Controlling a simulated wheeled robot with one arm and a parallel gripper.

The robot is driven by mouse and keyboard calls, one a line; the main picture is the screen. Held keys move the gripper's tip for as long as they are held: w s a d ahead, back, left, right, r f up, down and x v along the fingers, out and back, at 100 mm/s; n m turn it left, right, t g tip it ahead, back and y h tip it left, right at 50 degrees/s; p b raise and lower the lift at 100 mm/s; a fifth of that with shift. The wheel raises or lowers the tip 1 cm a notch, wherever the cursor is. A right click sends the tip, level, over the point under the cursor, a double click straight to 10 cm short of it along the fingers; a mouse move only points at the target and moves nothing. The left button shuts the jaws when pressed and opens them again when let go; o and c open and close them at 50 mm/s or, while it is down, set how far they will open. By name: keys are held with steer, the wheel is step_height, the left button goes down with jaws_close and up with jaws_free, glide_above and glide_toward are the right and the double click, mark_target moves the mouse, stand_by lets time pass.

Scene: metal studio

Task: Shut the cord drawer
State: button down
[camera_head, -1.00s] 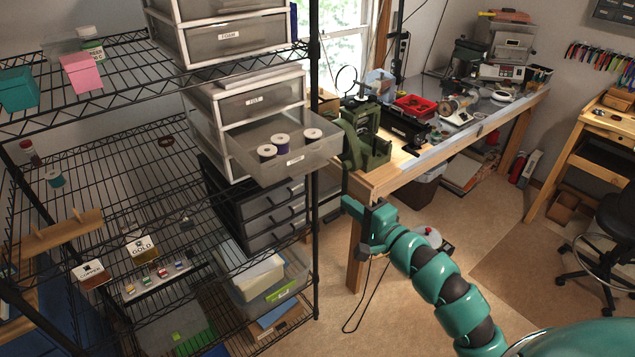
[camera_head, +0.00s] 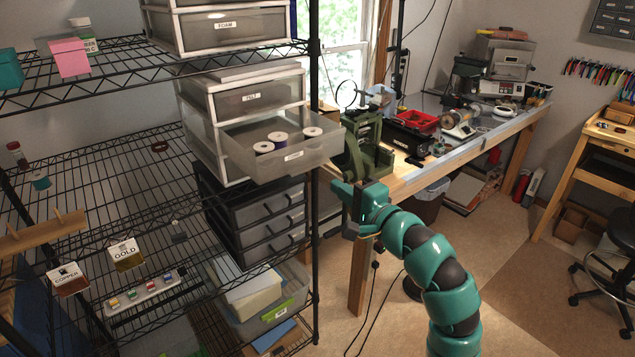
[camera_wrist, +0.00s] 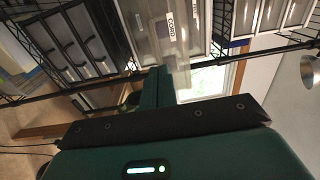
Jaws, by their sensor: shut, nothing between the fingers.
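The cord drawer (camera_head: 290,160) is a clear, grey-tinted drawer pulled out from the lower part of a white drawer unit (camera_head: 207,140) on the wire rack. Several spools (camera_head: 264,147) lie in it. In the wrist view its front with a CORD label (camera_wrist: 172,32) shows above my gripper. My gripper (camera_head: 338,186) is shut and empty, below and just right of the drawer's front corner. In the wrist view my gripper (camera_wrist: 157,72) points toward the drawer front. I cannot tell whether it touches the drawer.
A black rack post (camera_head: 314,220) stands left of my gripper. A black drawer unit (camera_head: 255,215) sits below the open drawer. The workbench (camera_head: 425,175) with a green machine (camera_head: 365,150) is close behind my arm. Open floor lies to the right.

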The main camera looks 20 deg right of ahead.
mark_target(309, 169)
steer(key=shift+w+a+f+b, duration=0.1)
steer(key=shift+w+a+b, duration=0.2)
steer(key=shift+w+b, duration=0.3)
steer(key=shift+p+x, duration=1.55)
steer(key=shift+x, duration=1.7)
steer(key=shift+w, duration=0.1)
steer(key=b+x, duration=0.5)
steer(key=x, duration=1.3)
steer(key=shift+w+a+f, duration=0.15)
steer(key=shift+w, duration=0.1)
steer(key=shift+b, duration=0.3)
steer(key=shift+r, duration=0.45)
